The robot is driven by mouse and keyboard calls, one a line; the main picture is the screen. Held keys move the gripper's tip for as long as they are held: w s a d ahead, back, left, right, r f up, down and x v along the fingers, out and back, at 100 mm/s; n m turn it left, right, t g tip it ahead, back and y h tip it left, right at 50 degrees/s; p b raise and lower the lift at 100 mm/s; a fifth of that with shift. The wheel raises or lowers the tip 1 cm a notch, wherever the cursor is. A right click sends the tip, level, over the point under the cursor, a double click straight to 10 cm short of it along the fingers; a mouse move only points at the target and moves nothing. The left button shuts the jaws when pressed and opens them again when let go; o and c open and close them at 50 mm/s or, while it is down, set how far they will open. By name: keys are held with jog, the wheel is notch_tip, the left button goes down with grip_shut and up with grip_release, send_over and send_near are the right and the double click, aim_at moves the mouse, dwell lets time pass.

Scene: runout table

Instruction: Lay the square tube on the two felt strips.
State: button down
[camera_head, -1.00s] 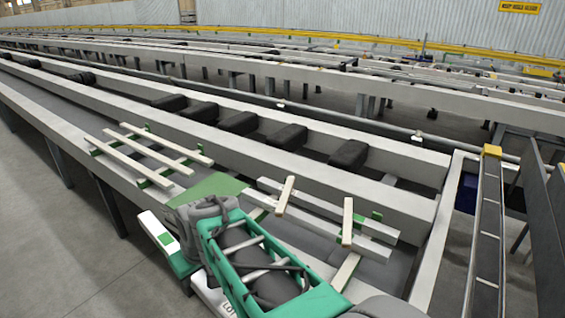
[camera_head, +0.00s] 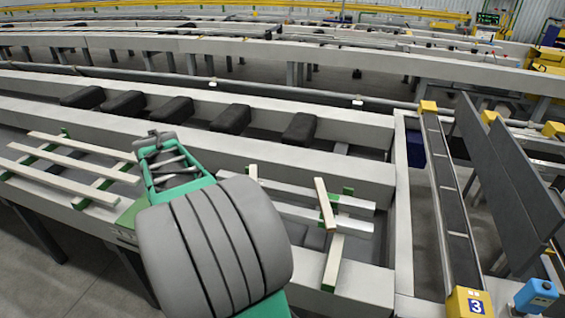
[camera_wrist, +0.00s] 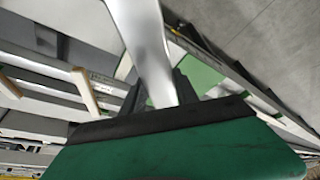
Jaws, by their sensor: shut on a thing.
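My gripper (camera_wrist: 160,92) is shut on a shiny silver tube (camera_wrist: 150,45) in the wrist view. The tube runs from the dark jaws out of the top of the picture, so its far end is hidden. In the head view my own arm covers the jaws, and I cannot make out the held tube. Narrow green strips (camera_head: 82,203) lie under several pale bars (camera_head: 75,165) at the left of the table. Other green pieces (camera_head: 348,191) show beside silver bars (camera_head: 350,224) right of my arm. I cannot tell which strips are the felt ones.
A cream batten (camera_head: 325,205) crosses the silver bars, with another (camera_head: 333,262) below. Several black blocks (camera_head: 230,119) sit in the channel behind. A raised conveyor (camera_head: 448,195) with yellow ends and dark upright panels (camera_head: 510,170) stand right. A green patch (camera_wrist: 200,75) shows behind the jaws.

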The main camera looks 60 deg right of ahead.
jog(key=s+d+m+g+h+p, duration=0.1)
jog(key=s+d+m, duration=0.45)
jog(key=d, duration=0.45)
jog(key=s+d+f+m+g+p, duration=0.15)
jog(key=s+d+m, duration=0.35)
jog(key=d, duration=0.6)
jog(key=s+d+r+m+g+h, duration=0.1)
jog(key=s+d+m+g, duration=0.15)
jog(key=s+d, duration=0.6)
notch_tip(320, 180, down, 7)
jog(key=w+d+b, duration=0.1)
jog(key=w+b, duration=0.1)
jog(key=b, duration=0.2)
jog(key=shift+d+t, duration=0.3)
jog(key=shift+d, duration=0.05)
jog(key=shift+f+b, duration=0.7)
jog(key=shift+f, duration=0.4)
jog(key=c, duration=0.8)
grip_release()
jog(key=shift+a, duration=0.1)
jog(key=shift+c, duration=0.2)
